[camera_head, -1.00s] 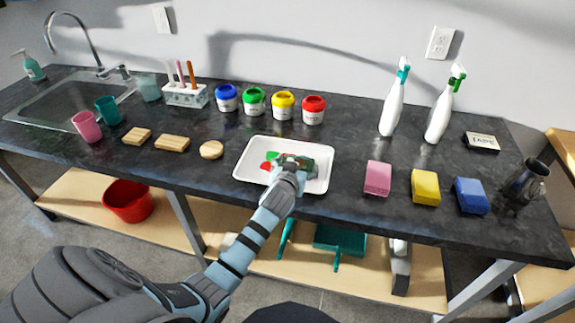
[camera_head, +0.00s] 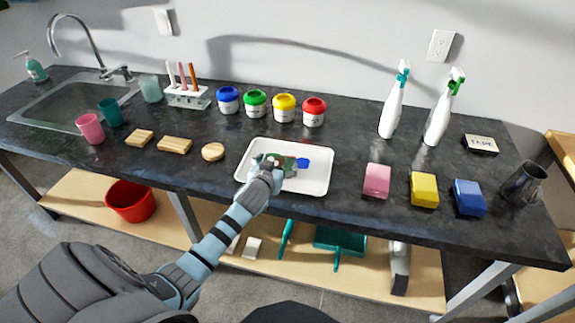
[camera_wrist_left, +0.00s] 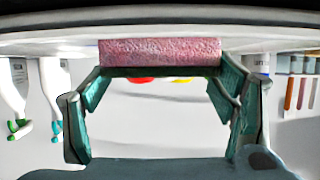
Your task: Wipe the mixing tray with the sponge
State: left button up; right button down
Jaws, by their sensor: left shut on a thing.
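The white mixing tray (camera_head: 318,185) lies on the dark counter, with a blue patch (camera_head: 303,163) showing on its floor right of the gripper. My left gripper (camera_head: 276,161) is low over the left-centre of the tray. In the left wrist view, where the picture is upside down, the left gripper (camera_wrist_left: 160,72) is shut on a speckled pink sponge (camera_wrist_left: 160,51), which lies along the tray surface. In the head view the gripper hides this sponge and the tray floor beneath it. My right gripper is not in view.
Pink (camera_head: 376,180), yellow (camera_head: 424,189) and blue (camera_head: 469,197) blocks sit right of the tray. Several paint jars (camera_head: 284,107) stand behind it. Wooden pieces (camera_head: 174,144) and cups (camera_head: 90,127) are to the left. Spray bottles (camera_head: 394,105) stand at the back right.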

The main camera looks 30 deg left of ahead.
aim_at(273, 155)
pick_arm(q)
jog(key=shift+s+a+f, duration=0.1)
jog(key=shift+s+a, duration=0.15)
jog(key=shift+a, duration=0.4)
jog(key=shift+s+a, duration=0.25)
jog(key=shift+a, duration=0.35)
jog(key=shift+d, duration=0.1)
jog(key=d, duration=0.2)
jog(key=w+d, duration=0.1)
jog(key=d, duration=0.1)
jog(key=w+d, duration=0.1)
jog(key=d, duration=0.1)
jog(key=shift+w+d, duration=0.15)
jog(key=shift+w, duration=0.05)
jog(key=shift+w+d, duration=0.2)
jog(key=shift+d, duration=0.35)
jog(key=shift+w+d, duration=0.2)
jog(key=shift+d, duration=0.35)
jog(key=shift+a, duration=0.1)
jog(key=a, duration=0.5)
jog(key=shift+w, duration=0.3)
jog(key=shift+w+a, duration=0.15)
jog(key=shift+a, duration=1.15)
jog(key=shift+w+a, duration=0.15)
jog(key=shift+a, duration=1.1)
